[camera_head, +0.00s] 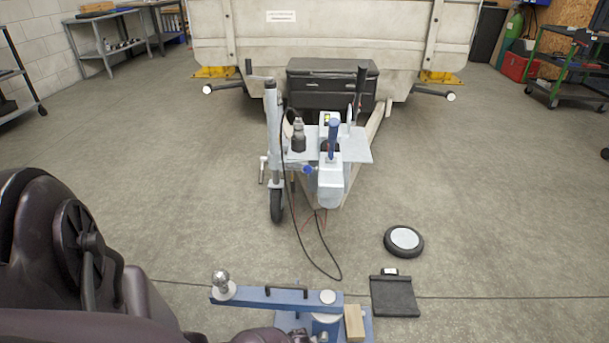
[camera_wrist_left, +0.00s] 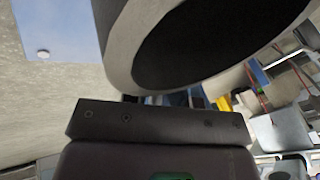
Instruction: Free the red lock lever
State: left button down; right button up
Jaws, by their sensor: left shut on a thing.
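I cannot make out a red lock lever in either view. The trailer's front end carries a pale coupling head with a blue-handled lever (camera_head: 333,138) standing up on it. My left arm comes in from the lower left in the head view; its hand is cut off by the bottom edge. In the left wrist view the dark body of my left gripper (camera_wrist_left: 160,122) fills the lower middle. A large grey ring-shaped part (camera_wrist_left: 122,50) with a dark inside is right in front of it and hides the fingertips. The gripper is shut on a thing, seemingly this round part. My right gripper is not in view.
A blue stand (camera_head: 285,297) with a tow ball (camera_head: 221,283) and a wooden block (camera_head: 355,323) is low in front. A jockey wheel (camera_head: 277,204) and loose cable (camera_head: 305,245) are beside the coupling.

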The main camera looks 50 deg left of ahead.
pick_arm(q)
jog(key=shift+s+a+r+m+g+y+p, duration=0.15)
jog(key=shift+r+m+g+y+p, duration=0.2)
jog(key=shift+r+g+y, duration=0.5)
jog(key=shift+s+a+r+g+y, duration=0.15)
jog(key=shift+s+r+g+y, duration=0.15)
jog(key=shift+g, duration=0.35)
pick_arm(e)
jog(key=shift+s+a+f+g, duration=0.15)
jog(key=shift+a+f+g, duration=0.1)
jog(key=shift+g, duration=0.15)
pick_arm(q)
jog(key=shift+w, duration=0.1)
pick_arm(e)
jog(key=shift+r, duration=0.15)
pick_arm(q)
jog(key=c, duration=1)
grip_release()
jog(key=shift+o, duration=0.4)
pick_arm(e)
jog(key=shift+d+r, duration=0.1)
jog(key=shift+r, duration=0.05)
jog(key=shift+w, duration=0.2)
